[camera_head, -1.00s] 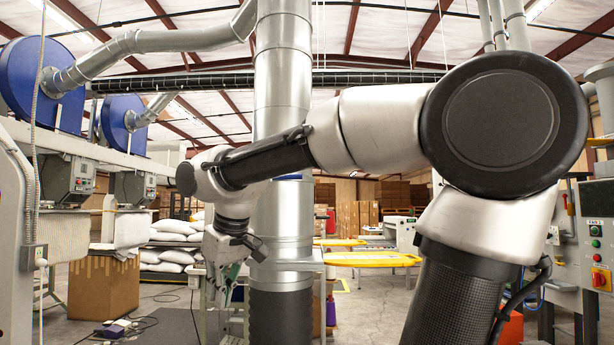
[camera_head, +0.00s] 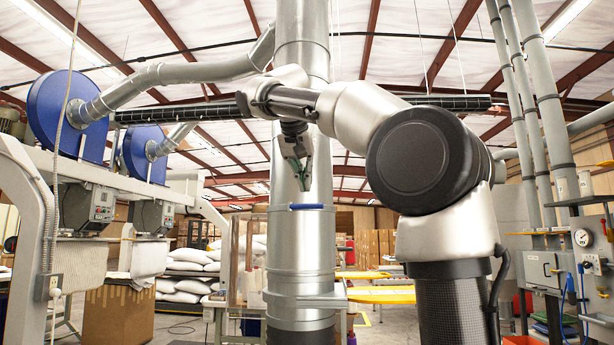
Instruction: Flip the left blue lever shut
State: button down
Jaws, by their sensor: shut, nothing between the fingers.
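A blue lever (camera_head: 306,206) lies about level across the front of the large silver duct (camera_head: 300,258). My gripper (camera_head: 303,187) hangs fingers down in front of the duct, just above the lever in the picture. It is shut and holds nothing. A narrow gap shows between the fingertips and the lever, and how far apart they are in depth I cannot tell. My arm reaches in from the right and covers part of the upper duct.
Blue round blower housings (camera_head: 68,112) with bent pipes stand at left, above a cardboard box (camera_head: 118,312). White sacks (camera_head: 188,260) are stacked behind. A wall panel with a gauge (camera_head: 583,238) and thinner pipes stand at right. The space around the lever looks clear.

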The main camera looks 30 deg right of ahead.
aim_at(306, 207)
jog(key=w+d+r+x, duration=0.1)
jog(key=x, duration=0.8)
jog(key=shift+w+r, duration=0.2)
jog(key=shift+r, duration=0.05)
jog(key=shift+w+d+f, duration=0.1)
jog(key=shift+w+d, duration=0.4)
jog(key=shift+d, duration=0.25)
